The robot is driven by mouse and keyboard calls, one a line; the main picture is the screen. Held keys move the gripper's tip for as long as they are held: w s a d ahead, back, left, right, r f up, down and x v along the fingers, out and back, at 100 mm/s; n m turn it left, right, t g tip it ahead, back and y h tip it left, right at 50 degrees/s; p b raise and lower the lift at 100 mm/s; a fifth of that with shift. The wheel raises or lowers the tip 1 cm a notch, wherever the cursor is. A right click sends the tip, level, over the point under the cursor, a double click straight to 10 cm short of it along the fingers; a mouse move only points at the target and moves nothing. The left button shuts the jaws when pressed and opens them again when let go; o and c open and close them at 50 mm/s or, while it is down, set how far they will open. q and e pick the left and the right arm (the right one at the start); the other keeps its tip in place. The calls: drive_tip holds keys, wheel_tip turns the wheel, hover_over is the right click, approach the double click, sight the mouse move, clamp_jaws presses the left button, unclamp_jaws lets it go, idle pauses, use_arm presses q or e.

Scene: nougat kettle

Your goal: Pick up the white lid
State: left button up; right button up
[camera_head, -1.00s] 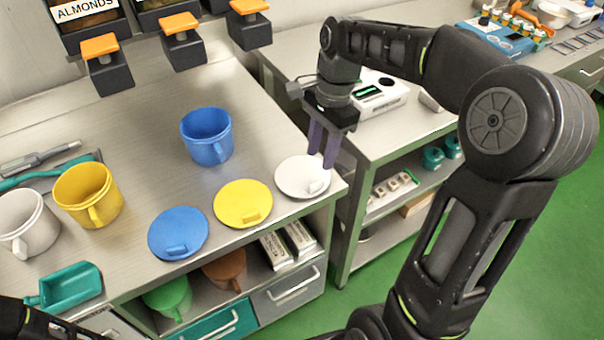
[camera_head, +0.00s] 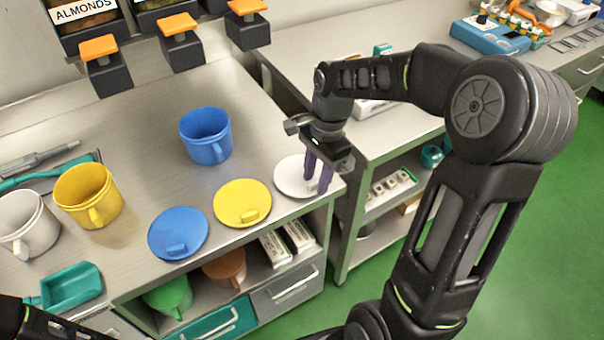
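The white lid (camera_head: 291,181) lies flat near the right front corner of the steel counter, at the right end of a row of lids. My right gripper (camera_head: 317,186) points down over its right part, with two purple fingers on either side of the spot where the lid's handle was visible earlier. The fingers show a gap between them. The handle is mostly hidden by the fingers, and I cannot tell if they touch it. My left gripper is not in view; only a dark part of my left arm shows at the lower left.
A yellow lid (camera_head: 242,203) and a blue lid (camera_head: 178,233) lie left of the white one. A blue mug (camera_head: 206,136), yellow mug (camera_head: 88,195), white mug (camera_head: 28,224) and teal scoop (camera_head: 71,287) stand on the counter (camera_head: 150,135). Dispensers (camera_head: 183,50) hang behind.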

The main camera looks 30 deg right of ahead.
drive_tip(key=shift+f, duration=0.3)
drive_tip(key=shift+c, duration=0.2)
clamp_jaws()
idle(0.3)
